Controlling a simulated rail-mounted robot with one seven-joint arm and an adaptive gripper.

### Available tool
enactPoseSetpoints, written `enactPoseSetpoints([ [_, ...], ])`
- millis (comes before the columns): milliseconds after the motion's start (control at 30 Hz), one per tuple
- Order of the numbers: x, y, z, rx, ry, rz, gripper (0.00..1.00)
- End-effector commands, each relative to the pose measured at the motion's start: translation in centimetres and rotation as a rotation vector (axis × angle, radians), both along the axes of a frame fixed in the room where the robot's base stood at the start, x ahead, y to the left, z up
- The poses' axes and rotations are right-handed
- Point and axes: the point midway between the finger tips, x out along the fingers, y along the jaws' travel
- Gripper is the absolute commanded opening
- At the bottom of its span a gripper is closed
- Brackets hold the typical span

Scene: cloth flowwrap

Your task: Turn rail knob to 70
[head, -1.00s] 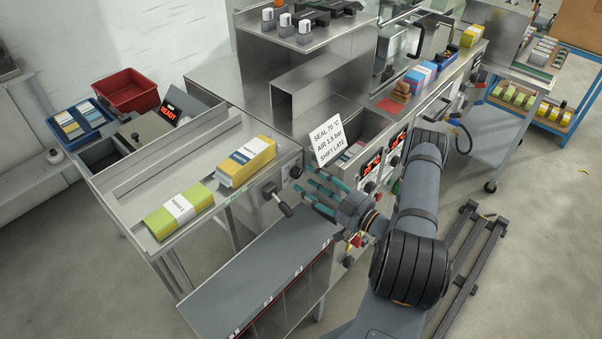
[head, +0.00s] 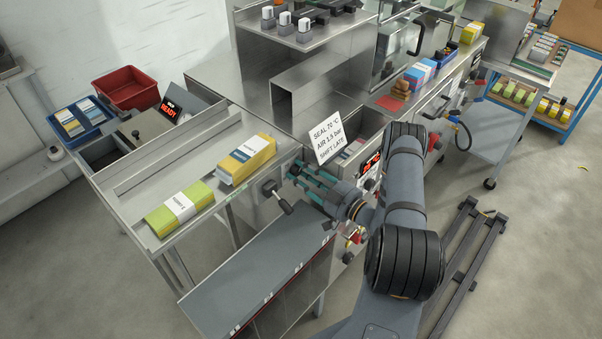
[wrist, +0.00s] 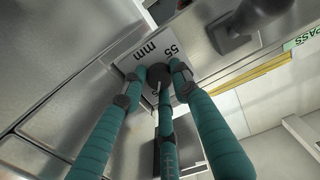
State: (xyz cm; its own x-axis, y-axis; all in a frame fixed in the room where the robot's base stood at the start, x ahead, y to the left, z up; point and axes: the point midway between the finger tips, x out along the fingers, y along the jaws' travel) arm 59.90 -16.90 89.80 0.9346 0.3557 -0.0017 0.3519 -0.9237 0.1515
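A small dark round knob (wrist: 158,74) sits on a metal plate (wrist: 147,52) printed "55" and "mm" in the wrist view. My gripper (wrist: 160,78) has teal fingers, and their tips stand around this knob. Whether they press on it I cannot tell. In the head view my gripper (head: 298,174) is at the front panel, left of the note card, and its fingers hide the knob. No pointer setting on the knob is readable.
A black crank handle (head: 278,198) is just left of my gripper and also shows in the wrist view (wrist: 245,20). A card (head: 326,137) reads "SEAL 70 °C". A grey sloped chute (head: 262,262) lies below. Yellow (head: 246,158) and green packs (head: 180,208) lie on the left shelf.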

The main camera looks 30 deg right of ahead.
Motion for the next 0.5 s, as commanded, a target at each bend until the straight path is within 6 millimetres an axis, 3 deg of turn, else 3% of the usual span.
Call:
enactPoseSetpoints([
  [367, 0.0, 0.1, 0.14, 0.0, -0.003, 0.004, 0.02],
  [500, 0.02, 0.12, 0.16, -0.003, -0.005, 0.005, 0.02],
])
